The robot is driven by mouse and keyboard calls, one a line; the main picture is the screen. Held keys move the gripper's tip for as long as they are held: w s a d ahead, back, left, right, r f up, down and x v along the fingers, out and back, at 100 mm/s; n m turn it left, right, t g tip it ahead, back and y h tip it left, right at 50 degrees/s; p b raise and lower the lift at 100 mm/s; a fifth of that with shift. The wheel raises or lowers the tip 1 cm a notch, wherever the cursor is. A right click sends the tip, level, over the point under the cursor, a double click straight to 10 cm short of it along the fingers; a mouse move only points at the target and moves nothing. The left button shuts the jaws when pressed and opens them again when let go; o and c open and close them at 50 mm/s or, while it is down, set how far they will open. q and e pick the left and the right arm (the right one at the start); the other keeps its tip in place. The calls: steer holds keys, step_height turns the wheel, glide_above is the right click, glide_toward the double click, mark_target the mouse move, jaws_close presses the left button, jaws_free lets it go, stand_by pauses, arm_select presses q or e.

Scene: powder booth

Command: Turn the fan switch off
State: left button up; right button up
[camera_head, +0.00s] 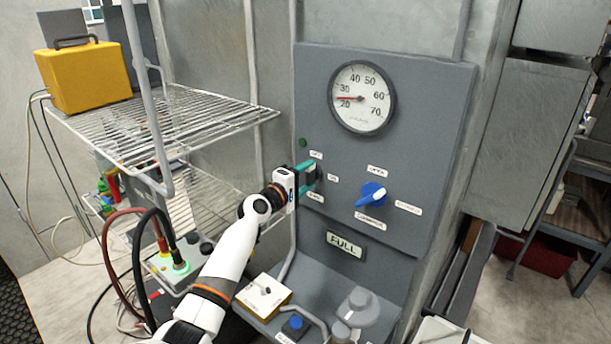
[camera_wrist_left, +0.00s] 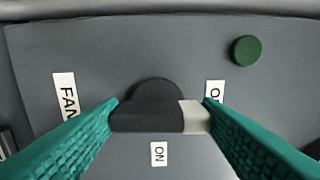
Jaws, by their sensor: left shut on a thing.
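The fan switch (camera_wrist_left: 150,117) is a black rotary knob with a white end on the grey control panel (camera_head: 420,110). My left gripper (camera_head: 307,174) has its teal fingers on either side of the knob, shut on it; in the wrist view the gripper (camera_wrist_left: 162,118) shows the same. The knob's white end points to the right in the wrist view, beside a partly hidden label (camera_wrist_left: 214,92) starting with "O". An "ON" label (camera_wrist_left: 159,154) lies below the knob, and a "FAN" label (camera_wrist_left: 67,100) is at left. My right gripper is not in view.
A round gauge (camera_head: 361,98) sits above a blue knob (camera_head: 371,195) on the same panel. A dark green round button (camera_wrist_left: 246,50) is near the switch. A wire shelf (camera_head: 170,118) with a yellow case (camera_head: 88,76) stands at left. A small box (camera_head: 263,294) lies below.

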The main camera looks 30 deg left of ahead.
arm_select(q)
steer(key=shift+n, duration=0.3)
steer(key=o, duration=1)
steer(key=s+b, duration=0.1)
steer(key=s, duration=1.1)
steer(key=shift+a+b, duration=0.35)
steer(key=shift+a, duration=0.1)
